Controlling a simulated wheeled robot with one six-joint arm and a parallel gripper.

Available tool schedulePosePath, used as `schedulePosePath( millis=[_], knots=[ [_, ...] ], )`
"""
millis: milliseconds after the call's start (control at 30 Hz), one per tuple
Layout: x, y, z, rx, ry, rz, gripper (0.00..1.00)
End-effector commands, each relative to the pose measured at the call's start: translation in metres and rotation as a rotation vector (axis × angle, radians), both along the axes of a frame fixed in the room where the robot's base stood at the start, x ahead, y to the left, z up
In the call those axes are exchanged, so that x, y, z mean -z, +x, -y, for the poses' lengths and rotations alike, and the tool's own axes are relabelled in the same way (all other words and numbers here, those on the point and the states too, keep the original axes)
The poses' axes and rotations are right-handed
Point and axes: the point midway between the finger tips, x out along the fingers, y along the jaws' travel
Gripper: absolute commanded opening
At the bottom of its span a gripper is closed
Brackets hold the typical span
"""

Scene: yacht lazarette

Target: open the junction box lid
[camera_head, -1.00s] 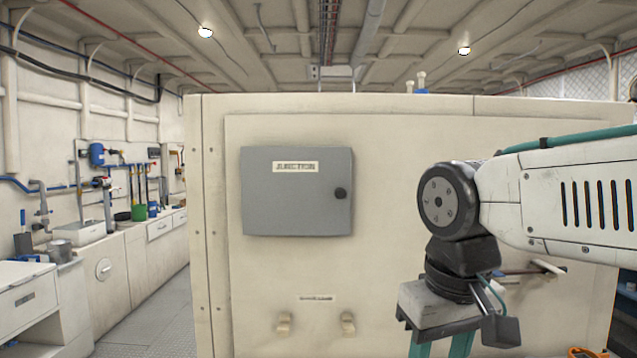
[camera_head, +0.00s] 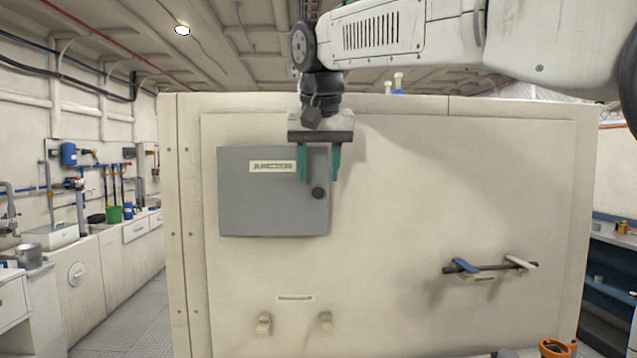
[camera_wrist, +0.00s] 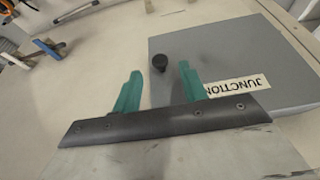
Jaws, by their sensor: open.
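The grey junction box (camera_head: 250,205) is on the cream panel, its lid shut flat, with a "JUNCTION" label (camera_head: 272,167) near the top. A round black knob (camera_head: 318,193) sits near the lid's right edge. My gripper (camera_head: 319,180) hangs in front of the box's upper right part, its two teal fingers apart and pointing down. In the head view the knob shows between and slightly below the fingertips. In the wrist view the knob (camera_wrist: 159,63) lies beyond the gap between the open fingers (camera_wrist: 158,75), and the lid (camera_wrist: 225,60) fills the right side. Nothing is between the fingers.
Two cream hooks (camera_head: 264,324) sit low on the panel. A rack with blue and white handled tools (camera_head: 490,266) is at the right. An orange ring-shaped object (camera_head: 556,348) is at the bottom right.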

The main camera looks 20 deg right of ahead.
Motion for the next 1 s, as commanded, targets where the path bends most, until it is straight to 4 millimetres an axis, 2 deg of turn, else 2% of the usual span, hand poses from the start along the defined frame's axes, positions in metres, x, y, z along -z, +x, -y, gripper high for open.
schedulePosePath(
  millis=[100,200,533,567,700,1000],
  knots=[
    [0.017,0.006,0.002,0.0,0.0,-0.003,0.43],
    [0.025,0.009,0.004,0.0,-0.001,-0.001,0.43],
    [0.03,0.011,0.004,0.0,0.0,0.0,0.43],
    [0.03,0.011,0.004,0.0,0.0,0.0,0.4],
    [0.03,0.011,0.004,0.0,0.0,0.0,0.01],
    [0.029,0.008,0.011,0.027,-0.001,0.001,0.0]
  ],
)
